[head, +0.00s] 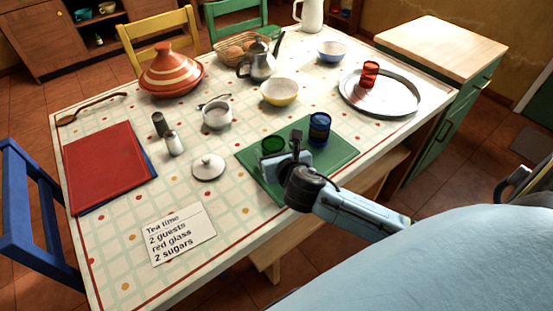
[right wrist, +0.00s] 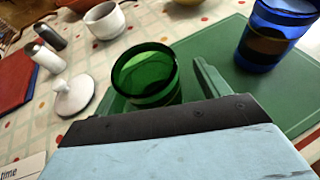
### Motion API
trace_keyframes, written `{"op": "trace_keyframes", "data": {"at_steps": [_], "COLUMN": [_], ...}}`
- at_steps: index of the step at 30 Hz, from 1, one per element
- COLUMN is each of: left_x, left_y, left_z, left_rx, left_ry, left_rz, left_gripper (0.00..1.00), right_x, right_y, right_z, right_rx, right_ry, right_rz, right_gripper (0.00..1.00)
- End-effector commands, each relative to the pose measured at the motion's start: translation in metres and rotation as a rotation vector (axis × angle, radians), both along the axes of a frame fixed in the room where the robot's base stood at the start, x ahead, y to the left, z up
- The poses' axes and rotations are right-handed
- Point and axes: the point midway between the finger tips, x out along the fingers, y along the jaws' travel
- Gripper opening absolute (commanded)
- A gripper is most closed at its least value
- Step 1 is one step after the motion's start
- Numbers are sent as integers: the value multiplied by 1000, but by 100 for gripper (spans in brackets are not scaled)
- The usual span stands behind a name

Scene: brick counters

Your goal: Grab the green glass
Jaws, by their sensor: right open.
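The green glass (head: 272,145) stands upright on a green placemat (head: 340,152) at the table's front right. It also shows in the right wrist view (right wrist: 147,76), just ahead of my right gripper. My right gripper (head: 287,150) is open and low over the mat. In the right wrist view one finger is right of the glass, and part of the other shows at its lower left. The glass's lower part is partly hidden by the gripper body. I cannot tell whether the fingers touch it. My left gripper is not in view.
A blue glass (head: 319,128) stands close by on the same mat. A white lid (head: 208,167), a white sugar pot (head: 216,115) and two shakers stand to the left. A yellow bowl (head: 279,92) is behind. A red glass (head: 369,74) stands on a round tray (head: 398,98).

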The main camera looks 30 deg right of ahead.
Motion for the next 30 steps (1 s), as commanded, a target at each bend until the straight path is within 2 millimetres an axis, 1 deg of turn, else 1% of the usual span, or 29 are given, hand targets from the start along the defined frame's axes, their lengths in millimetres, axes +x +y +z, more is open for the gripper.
{"op": "trace_keyframes", "data": {"at_steps": [1,4,15,16,23,26,27,29,30], "left_x": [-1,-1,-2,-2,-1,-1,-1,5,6], "left_y": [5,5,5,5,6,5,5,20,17], "left_z": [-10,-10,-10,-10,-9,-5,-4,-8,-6], "left_rx": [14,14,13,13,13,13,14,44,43], "left_ry": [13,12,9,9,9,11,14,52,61], "left_rz": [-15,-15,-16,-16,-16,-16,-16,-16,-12], "left_gripper": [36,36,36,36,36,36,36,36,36], "right_x": [0,0,0,0,0,0,0,0,1], "right_y": [0,0,0,0,0,-1,-1,0,-1], "right_z": [-8,-8,-9,-9,-6,5,12,25,34], "right_rx": [0,0,0,-1,-1,-2,-2,-2,-2], "right_ry": [0,0,0,-1,-2,-4,-5,-5,-7], "right_rz": [-1,-1,-1,-1,0,-1,0,1,1], "right_gripper": [75,73,25,23,23,23,23,23,23]}}
